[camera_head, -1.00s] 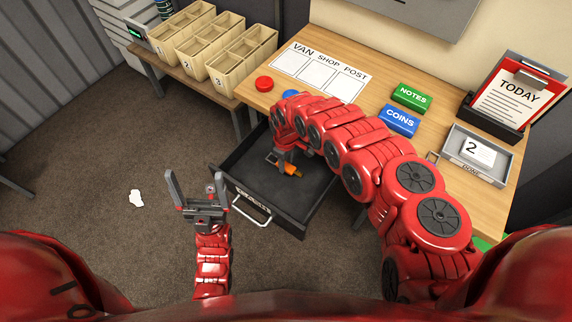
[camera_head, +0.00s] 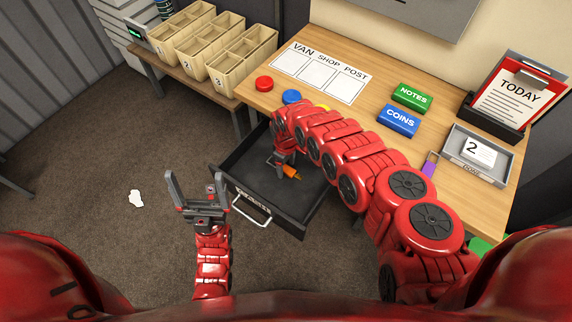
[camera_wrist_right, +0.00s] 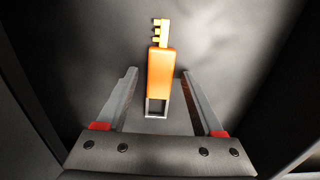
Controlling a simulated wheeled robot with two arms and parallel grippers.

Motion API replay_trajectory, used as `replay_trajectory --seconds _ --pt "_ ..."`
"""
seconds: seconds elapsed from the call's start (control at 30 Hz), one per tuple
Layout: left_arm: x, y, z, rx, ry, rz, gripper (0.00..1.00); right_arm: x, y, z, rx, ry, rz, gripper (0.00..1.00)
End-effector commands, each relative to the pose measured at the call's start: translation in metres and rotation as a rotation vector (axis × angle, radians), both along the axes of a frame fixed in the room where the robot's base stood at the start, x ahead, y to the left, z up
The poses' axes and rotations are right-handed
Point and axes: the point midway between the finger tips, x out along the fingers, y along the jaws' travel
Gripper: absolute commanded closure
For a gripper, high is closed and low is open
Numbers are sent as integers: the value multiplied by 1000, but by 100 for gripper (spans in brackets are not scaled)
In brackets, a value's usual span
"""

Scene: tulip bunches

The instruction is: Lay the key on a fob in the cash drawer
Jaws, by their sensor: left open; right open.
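The key on an orange fob (camera_wrist_right: 160,72) lies in the open black cash drawer (camera_head: 235,172), its bit pointing away from my right gripper in the right wrist view. It also shows in the head view (camera_head: 292,173). My right gripper (camera_wrist_right: 158,88) is open, with its fingers on either side of the fob's lower end and a gap on both sides. In the head view my right gripper (camera_head: 279,161) is low inside the drawer. My left gripper (camera_head: 191,180) is open and empty, in front of and left of the drawer above the floor.
The wooden desk (camera_head: 385,75) carries green NOTES (camera_head: 412,97) and blue COINS (camera_head: 398,120) blocks and a grey tray (camera_head: 473,155). A purple tag (camera_head: 430,164) is at the desk's front edge. The drawer's walls surround my right gripper. Wooden bins (camera_head: 215,50) stand at the back left.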

Motion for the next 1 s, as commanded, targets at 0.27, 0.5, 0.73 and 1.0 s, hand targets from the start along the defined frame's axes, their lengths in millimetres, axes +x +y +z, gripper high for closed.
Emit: replay_trajectory --seconds 0.27,0.5,0.73,1.0 --pt "0 0 4 0 0 0 6 1 1 19 2 1 0 31" --pt "0 0 4 0 0 0 6 2 0 57 0 -4 1 31" --pt "0 0 4 0 0 0 6 1 -2 96 -4 -2 0 31" --pt "0 0 5 0 0 0 6 0 0 121 -1 -1 1 31"
